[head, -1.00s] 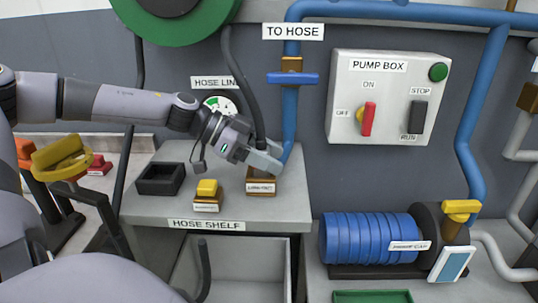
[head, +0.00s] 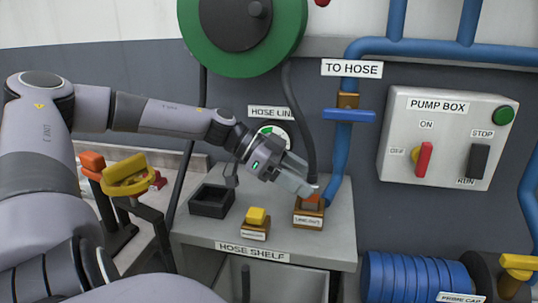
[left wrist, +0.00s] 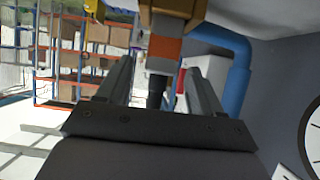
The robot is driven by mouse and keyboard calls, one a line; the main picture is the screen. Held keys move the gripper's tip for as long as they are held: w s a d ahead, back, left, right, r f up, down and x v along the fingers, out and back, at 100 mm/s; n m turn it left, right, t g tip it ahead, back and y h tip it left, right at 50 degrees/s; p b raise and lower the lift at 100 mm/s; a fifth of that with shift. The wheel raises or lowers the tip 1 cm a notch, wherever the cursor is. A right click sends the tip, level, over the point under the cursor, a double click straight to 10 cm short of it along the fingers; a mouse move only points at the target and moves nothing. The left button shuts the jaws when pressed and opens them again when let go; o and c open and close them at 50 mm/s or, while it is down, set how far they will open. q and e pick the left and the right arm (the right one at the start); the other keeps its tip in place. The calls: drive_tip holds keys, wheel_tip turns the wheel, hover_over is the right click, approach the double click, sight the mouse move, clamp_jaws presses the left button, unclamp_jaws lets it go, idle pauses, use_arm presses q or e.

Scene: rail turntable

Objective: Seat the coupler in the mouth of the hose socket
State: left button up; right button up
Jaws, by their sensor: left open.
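The coupler (head: 313,201), with an orange band, stands at the lower end of the black hose. It meets the brown hose socket (head: 308,221), a labelled block on the hose shelf. How deep it sits cannot be told. My left gripper (head: 301,186) is just above and beside the coupler, fingers pointing down right. In the left wrist view, the coupler's orange band (left wrist: 165,48) shows beyond the open fingers, against the brown socket (left wrist: 172,18). The fingers do not visibly grip it. My right gripper is not in view.
A black open tray (head: 212,201) and a yellow-topped block (head: 256,219) stand on the hose shelf (head: 220,230) left of the socket. A blue pipe (head: 340,155) runs down close behind the gripper. The pump box (head: 447,138) is on the wall at right.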

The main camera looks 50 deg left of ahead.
use_arm(q)
drive_tip(key=v, duration=0.7)
drive_tip(key=shift+s+a, duration=0.2)
drive_tip(key=shift+r, duration=0.1)
idle(0.3)
